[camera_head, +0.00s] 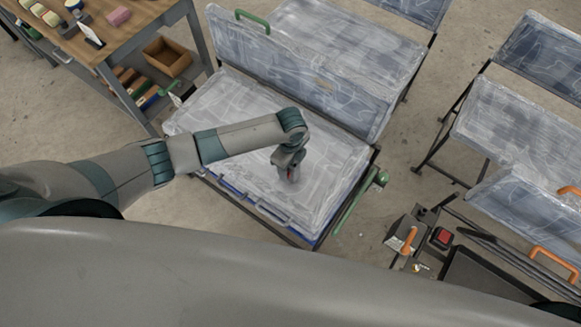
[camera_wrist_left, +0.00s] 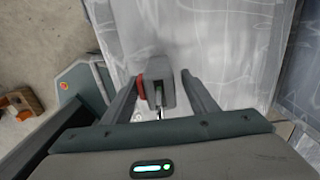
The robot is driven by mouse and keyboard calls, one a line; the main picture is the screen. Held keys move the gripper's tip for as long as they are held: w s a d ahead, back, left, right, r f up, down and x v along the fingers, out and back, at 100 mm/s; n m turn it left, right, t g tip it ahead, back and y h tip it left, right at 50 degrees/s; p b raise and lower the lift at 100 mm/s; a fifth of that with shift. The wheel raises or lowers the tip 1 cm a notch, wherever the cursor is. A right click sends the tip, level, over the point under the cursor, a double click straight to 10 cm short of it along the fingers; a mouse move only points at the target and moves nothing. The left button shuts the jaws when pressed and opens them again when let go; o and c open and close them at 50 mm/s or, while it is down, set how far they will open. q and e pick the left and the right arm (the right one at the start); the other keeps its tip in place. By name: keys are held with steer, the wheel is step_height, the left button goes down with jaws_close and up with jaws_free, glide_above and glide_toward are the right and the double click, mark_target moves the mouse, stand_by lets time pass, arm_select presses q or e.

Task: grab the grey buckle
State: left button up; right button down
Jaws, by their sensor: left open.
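The grey buckle (camera_wrist_left: 168,88) with a red part on its left side shows in the left wrist view, above the plastic-wrapped seat cushion (camera_wrist_left: 230,60). My left gripper (camera_wrist_left: 160,80) is open, with one finger on each side of the buckle. I cannot tell whether either finger touches it. In the head view my left gripper (camera_head: 288,168) points down over the wrapped seat (camera_head: 225,115), and a small red spot shows at its tip. The rest of the buckle is hidden there by the gripper. My right gripper is not in view.
The wrapped backrest (camera_head: 300,85) with a green handle (camera_head: 252,20) rises behind the seat. A green bar (camera_head: 350,205) runs along the seat's right side. A wooden workbench (camera_head: 115,35) stands at upper left. More wrapped seats (camera_head: 520,130) stand at right, with concrete floor between.

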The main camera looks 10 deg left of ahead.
arm_select(q)
steer(key=shift+f, duration=0.15)
stand_by(0.3)
steer(key=c, duration=1.2)
